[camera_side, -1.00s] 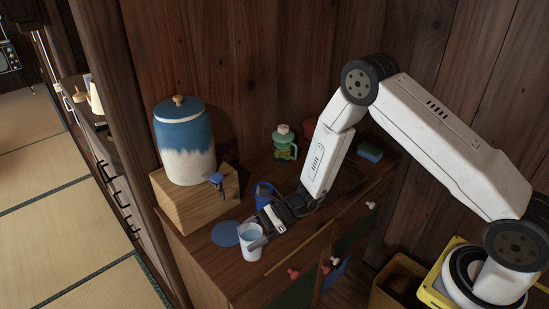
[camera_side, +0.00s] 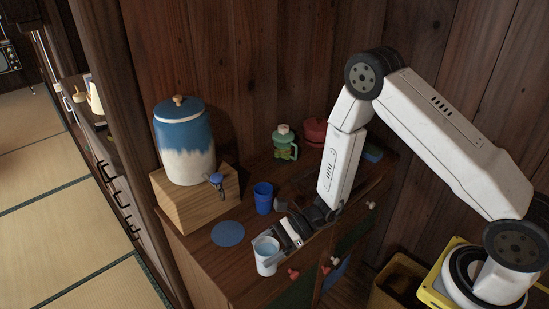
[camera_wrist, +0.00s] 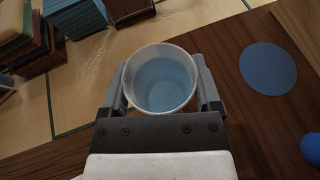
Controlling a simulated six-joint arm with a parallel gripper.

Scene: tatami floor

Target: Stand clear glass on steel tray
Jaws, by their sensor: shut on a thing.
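The clear glass (camera_side: 266,258) is upright between the fingers of my gripper (camera_side: 270,245), near the front edge of the cabinet top. In the wrist view the glass (camera_wrist: 162,82) is seen from above with a pale blue, water-like content, and both fingers of my gripper (camera_wrist: 160,98) press its sides. I cannot tell if its base touches the wood. A dark, flat tray-like shape (camera_side: 374,178) lies behind my arm, partly hidden; I cannot tell if it is steel.
A blue disc (camera_side: 228,234) lies left of the glass. A blue cup (camera_side: 263,199) stands behind it. A blue-and-white crock with a tap (camera_side: 186,142) sits on a wooden block (camera_side: 185,205). A green jug (camera_side: 285,146), red pot (camera_side: 314,130) and sponge (camera_side: 373,153) stand at the back.

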